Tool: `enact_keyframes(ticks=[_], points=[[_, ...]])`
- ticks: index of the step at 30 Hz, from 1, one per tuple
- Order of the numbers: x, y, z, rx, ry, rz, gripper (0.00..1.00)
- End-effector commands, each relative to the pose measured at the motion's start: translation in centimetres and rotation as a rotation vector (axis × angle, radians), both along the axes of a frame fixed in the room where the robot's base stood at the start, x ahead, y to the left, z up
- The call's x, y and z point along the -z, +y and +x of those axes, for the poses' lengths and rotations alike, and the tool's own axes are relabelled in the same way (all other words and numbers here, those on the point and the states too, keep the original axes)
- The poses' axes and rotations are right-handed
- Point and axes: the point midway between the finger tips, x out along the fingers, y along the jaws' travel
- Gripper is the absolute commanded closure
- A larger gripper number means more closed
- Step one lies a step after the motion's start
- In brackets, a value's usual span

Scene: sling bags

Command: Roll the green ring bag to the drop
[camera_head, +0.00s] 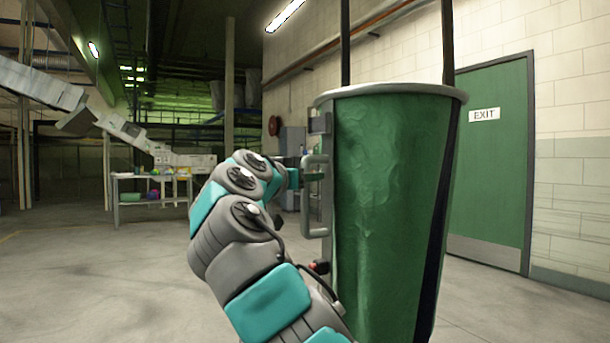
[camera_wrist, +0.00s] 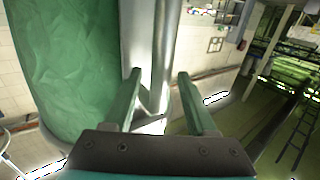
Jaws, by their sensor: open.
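The green ring bag (camera_head: 390,200) hangs upright from dark straps, with a pale ring around its top and a grey metal handle (camera_head: 316,200) on its left side. In the wrist view the bag (camera_wrist: 68,65) fills the left, with a grey upright bar (camera_wrist: 163,50) beside it. My gripper (camera_head: 309,176) is at the handle, level with its upper part. In the wrist view my gripper (camera_wrist: 160,80) is open, its two green fingers on either side of the bar's line. I cannot tell whether either finger touches it.
A green exit door (camera_head: 488,165) stands in the wall on the right. A table (camera_head: 150,185) with small coloured items stands at the back left, below a sloping conveyor (camera_head: 95,115). The concrete floor at left is clear.

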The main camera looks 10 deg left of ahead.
Motion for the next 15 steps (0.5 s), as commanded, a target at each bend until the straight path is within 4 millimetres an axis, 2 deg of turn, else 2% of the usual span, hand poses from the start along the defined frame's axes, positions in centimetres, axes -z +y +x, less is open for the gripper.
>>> enact_keyframes(ticks=[3,15], points=[[0.02,0.02,-0.02,0.0,0.0,0.0,0.44],[0.01,0.03,-0.04,0.0,0.0,0.0,0.89]])
